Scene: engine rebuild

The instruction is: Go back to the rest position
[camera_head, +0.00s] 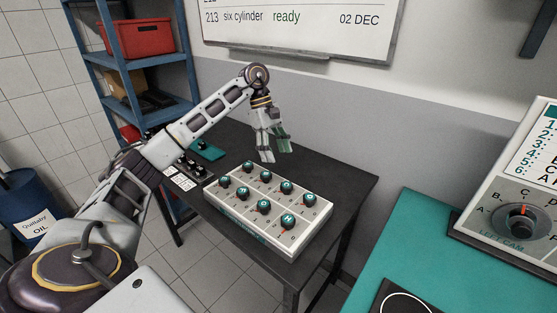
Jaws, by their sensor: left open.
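My left arm comes in from the left and reaches out over the dark table (346,185). My left gripper (277,157) hangs pointing down above the back of the table, behind the white box with knobs. Its fingers are apart and I see nothing between them. My right gripper is out of view. The white box (318,225) stands on the table, with several dark, teal-topped knobs on its upper face.
A teal piece (208,150) and white cards (184,182) lie left of the box. A blue shelf with a red bin (140,38) stands at the back left. A teal bench (420,235) at the right carries a panel with a dial (522,222). A whiteboard hangs behind.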

